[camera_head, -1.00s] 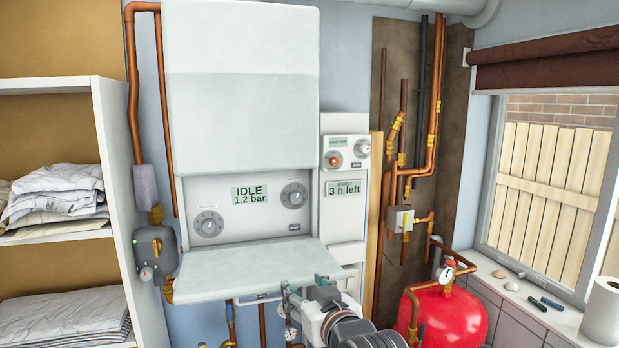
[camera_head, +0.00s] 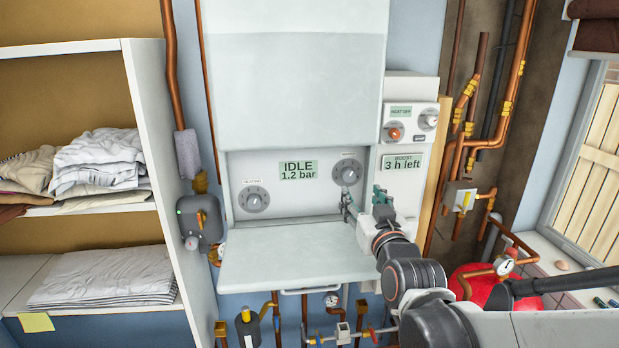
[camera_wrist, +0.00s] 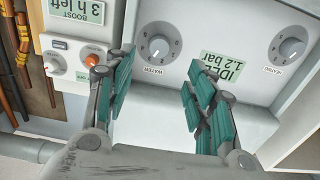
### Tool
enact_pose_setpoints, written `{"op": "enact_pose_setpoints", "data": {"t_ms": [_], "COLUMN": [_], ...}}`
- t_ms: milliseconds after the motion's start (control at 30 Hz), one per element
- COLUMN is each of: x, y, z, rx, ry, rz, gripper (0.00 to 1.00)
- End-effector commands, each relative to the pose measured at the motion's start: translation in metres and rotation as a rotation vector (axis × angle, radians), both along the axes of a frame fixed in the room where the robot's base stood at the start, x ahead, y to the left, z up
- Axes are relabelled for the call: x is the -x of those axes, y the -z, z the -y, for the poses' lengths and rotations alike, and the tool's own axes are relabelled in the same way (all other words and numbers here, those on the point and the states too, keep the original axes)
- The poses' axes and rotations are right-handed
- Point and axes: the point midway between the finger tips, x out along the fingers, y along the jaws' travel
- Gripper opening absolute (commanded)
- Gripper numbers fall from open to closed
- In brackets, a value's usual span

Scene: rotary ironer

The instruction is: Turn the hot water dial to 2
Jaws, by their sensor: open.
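The hot water dial (camera_head: 348,173) is a round grey knob at the right of the boiler panel, right of the "IDLE 1.2 bar" display (camera_head: 298,171). A similar heating dial (camera_head: 253,199) is lower left on the panel, and shows at right in the wrist view (camera_wrist: 291,48). My gripper (camera_head: 363,203) is open and empty, just below and slightly right of the water dial. In the wrist view the dial lies beyond the gap between the teal fingers (camera_wrist: 160,82), apart from them.
The opened flap (camera_head: 285,255) juts out below the panel. Right of it stands a narrow unit with a "BOOST 3 h left" display (camera_head: 403,162) and an orange knob (camera_head: 394,134). Shelves with linen (camera_head: 100,162) are at left; copper pipes and a red tank (camera_head: 478,284) at right.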

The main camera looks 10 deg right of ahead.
Motion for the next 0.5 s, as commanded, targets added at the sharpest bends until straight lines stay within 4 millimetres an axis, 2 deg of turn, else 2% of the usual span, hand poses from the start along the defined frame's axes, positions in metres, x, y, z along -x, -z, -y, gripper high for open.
{"op": "enact_pose_setpoints", "data": {"t_ms": [500], "x": [-0.077], "y": [-0.001], "z": [0.000], "rx": [-0.001], "ry": [0.000], "rz": [-0.001], "gripper": [0.50]}}
